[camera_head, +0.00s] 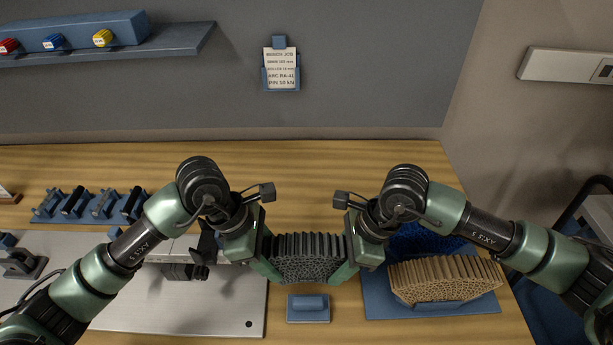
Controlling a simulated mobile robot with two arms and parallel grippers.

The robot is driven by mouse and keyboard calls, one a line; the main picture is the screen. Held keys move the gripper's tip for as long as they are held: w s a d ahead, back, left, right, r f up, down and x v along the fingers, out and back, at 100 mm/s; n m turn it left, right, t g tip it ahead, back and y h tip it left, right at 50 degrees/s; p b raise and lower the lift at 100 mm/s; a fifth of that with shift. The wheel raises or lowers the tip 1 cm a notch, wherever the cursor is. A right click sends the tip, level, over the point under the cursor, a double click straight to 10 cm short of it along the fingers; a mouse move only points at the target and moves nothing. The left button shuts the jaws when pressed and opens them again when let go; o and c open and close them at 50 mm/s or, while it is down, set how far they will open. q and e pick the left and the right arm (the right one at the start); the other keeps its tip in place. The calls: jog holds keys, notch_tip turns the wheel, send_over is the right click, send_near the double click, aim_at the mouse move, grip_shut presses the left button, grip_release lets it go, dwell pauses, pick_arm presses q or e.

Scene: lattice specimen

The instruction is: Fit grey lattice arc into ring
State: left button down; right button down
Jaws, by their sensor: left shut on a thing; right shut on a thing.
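The grey lattice arc (308,259) is a dark grey, ribbed block with a honeycomb-like front face. It is held between my two grippers in the middle of the head view. My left gripper (268,262) is shut on its left end. My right gripper (347,262) is shut on its right end. A ring cannot be made out clearly. A tan lattice arc (445,281) and a blue lattice piece (425,238) sit on a blue tray (378,304) at the right.
A small blue block on a base (308,308) stands at the front middle. A metal plate (215,308) with dark fixtures lies at the left. A blue rack (90,205) with dark pieces is behind it. The wood table's back middle (310,165) is clear.

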pick_arm(q)
jog(key=shift+w+r+p, duration=0.1)
jog(key=shift+r+p, duration=0.3)
jog(key=shift+p, duration=0.45)
pick_arm(e)
jog(key=shift+w+r, duration=0.15)
jog(key=shift+r, duration=0.35)
jog(key=shift+d+f, duration=0.1)
pick_arm(q)
jog(key=shift+f, duration=0.2)
pick_arm(e)
jog(key=shift+f, duration=0.15)
